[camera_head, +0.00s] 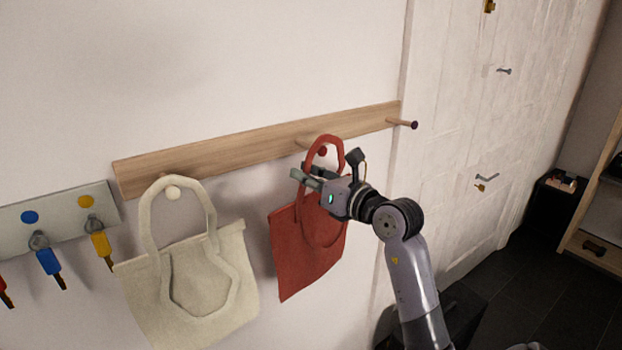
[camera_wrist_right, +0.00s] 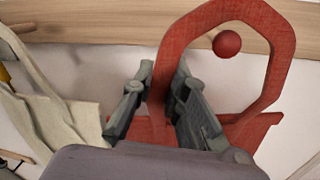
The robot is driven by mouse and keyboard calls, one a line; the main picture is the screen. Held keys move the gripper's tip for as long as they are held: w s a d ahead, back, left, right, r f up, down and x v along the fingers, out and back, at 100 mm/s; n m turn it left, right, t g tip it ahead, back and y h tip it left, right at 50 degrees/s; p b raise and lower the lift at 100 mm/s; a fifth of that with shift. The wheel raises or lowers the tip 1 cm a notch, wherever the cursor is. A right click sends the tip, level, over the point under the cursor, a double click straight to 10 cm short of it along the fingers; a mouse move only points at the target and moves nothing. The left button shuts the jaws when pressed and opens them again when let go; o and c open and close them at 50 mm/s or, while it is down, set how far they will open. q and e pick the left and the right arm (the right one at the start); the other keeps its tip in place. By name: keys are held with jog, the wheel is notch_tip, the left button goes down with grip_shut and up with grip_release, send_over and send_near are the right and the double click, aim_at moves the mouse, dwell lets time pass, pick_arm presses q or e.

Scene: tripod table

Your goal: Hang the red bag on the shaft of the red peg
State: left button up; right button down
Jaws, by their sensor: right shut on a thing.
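The red bag (camera_head: 297,262) hangs upright in front of the wall, below the wooden rail. Its handle loop also shows in the wrist view (camera_wrist_right: 280,65). My right gripper (camera_head: 308,177) is shut on the left side of this loop, with its fingers (camera_wrist_right: 160,108) on either side of the strap. The red peg (camera_head: 322,151) shows its round head inside the loop opening, as in the wrist view (camera_wrist_right: 227,43). The loop surrounds the head in both pictures, but I cannot tell whether the shaft passes through it. My left gripper is not in view.
A cream bag (camera_head: 235,260) hangs at the left on a peg with a white head (camera_head: 172,193). A dark-headed peg (camera_head: 413,125) is free near the rail's right end. A key board (camera_head: 60,221) with coloured keys is at far left. A white door (camera_head: 475,140) stands right.

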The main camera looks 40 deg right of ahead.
jog(key=shift+w, duration=0.7)
jog(key=shift+w+d+f, duration=0.15)
jog(key=shift+w+f, duration=0.2)
jog(key=shift+w, duration=0.4)
jog(key=shift+w+f+b, duration=0.15)
jog(key=shift+f+b, duration=0.3)
jog(key=shift+f, duration=0.05)
